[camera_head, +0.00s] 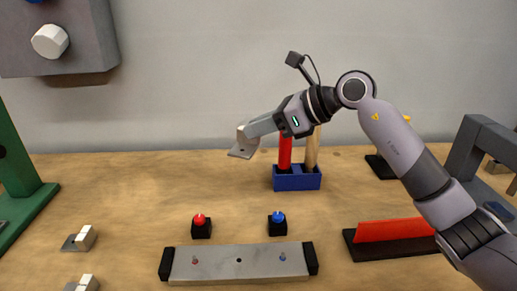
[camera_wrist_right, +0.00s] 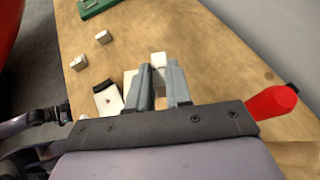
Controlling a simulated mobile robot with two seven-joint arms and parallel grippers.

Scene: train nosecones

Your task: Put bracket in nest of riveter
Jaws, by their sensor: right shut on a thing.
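My right gripper (camera_head: 243,139) is raised above the table, left of the red-and-blue tool holder. It is shut on a grey metal bracket (camera_head: 240,153), which hangs tilted from the fingertips, clear of the table. In the right wrist view the gripper's fingers (camera_wrist_right: 166,78) are close together, with a pale part of the bracket (camera_wrist_right: 158,60) showing between their tips. A green machine frame (camera_head: 20,165) stands at the left edge, and a grey frame (camera_head: 480,150) stands at the right edge. I cannot tell which is the riveter, and no nest shows clearly. My left gripper is not in view.
Two small pale blocks on plates (camera_head: 82,240) lie at the front left. A long grey bar with black ends (camera_head: 240,265) lies at the front, behind it a red button (camera_head: 199,225) and a blue button (camera_head: 277,222). A blue holder (camera_head: 297,180) carries handled tools. A red strip (camera_head: 392,229) stands right.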

